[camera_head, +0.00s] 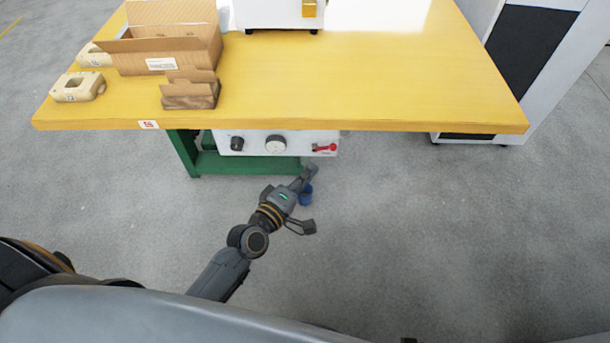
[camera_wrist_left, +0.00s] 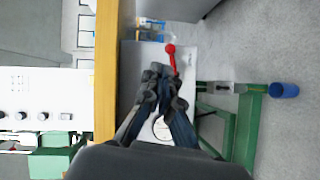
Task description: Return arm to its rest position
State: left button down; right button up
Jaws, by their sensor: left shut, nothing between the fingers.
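My left gripper (camera_head: 308,175) reaches out in front of the yellow-topped table (camera_head: 400,95), below its front edge. In the left wrist view its two dark fingers (camera_wrist_left: 162,85) are together with nothing between them. Behind the fingers is the white control panel (camera_head: 253,144) under the tabletop, with a red lever (camera_head: 325,148) at its right end. The lever also shows just beyond the fingertips in the wrist view (camera_wrist_left: 172,58). Whether the fingers touch the panel cannot be told. My right gripper is out of view.
An open cardboard box (camera_head: 165,55), a smaller cardboard holder (camera_head: 190,90) and beige plastic parts (camera_head: 77,88) sit on the table's left. A blue cup-like container (camera_wrist_left: 284,90) is near the green frame (camera_wrist_left: 245,130). A white cabinet (camera_head: 560,60) stands right; the front floor is clear.

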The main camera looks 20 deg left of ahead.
pick_arm(q)
jog(key=shift+s+a+r, duration=0.1)
jog(key=shift+s+a, duration=0.1)
jog(key=shift+s, duration=0.45)
